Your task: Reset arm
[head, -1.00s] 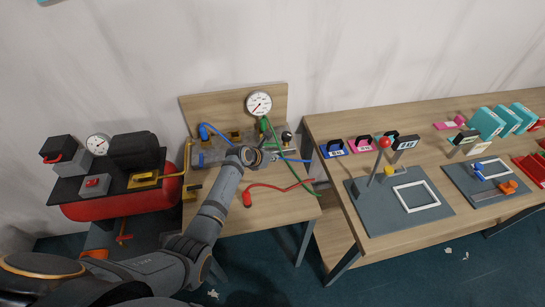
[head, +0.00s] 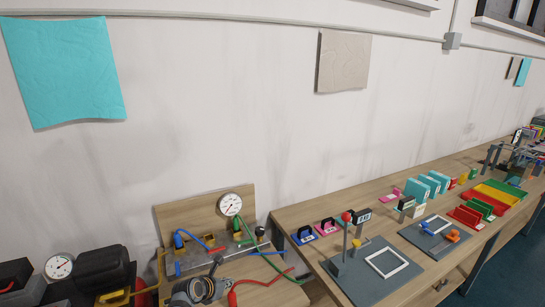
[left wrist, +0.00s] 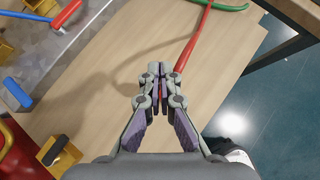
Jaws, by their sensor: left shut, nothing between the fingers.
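My left gripper (left wrist: 160,88) shows from behind in the left wrist view, its fingers together with nothing between them. My right gripper is in neither view.
A pressure gauge (head: 230,204) is on the small table's backboard. A compressor (head: 103,270) with a brass pipe is at left. A long bench (head: 305,258) at right carries a grey lever board (head: 360,287), coloured blocks and trays. Blue hoses run near the valves.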

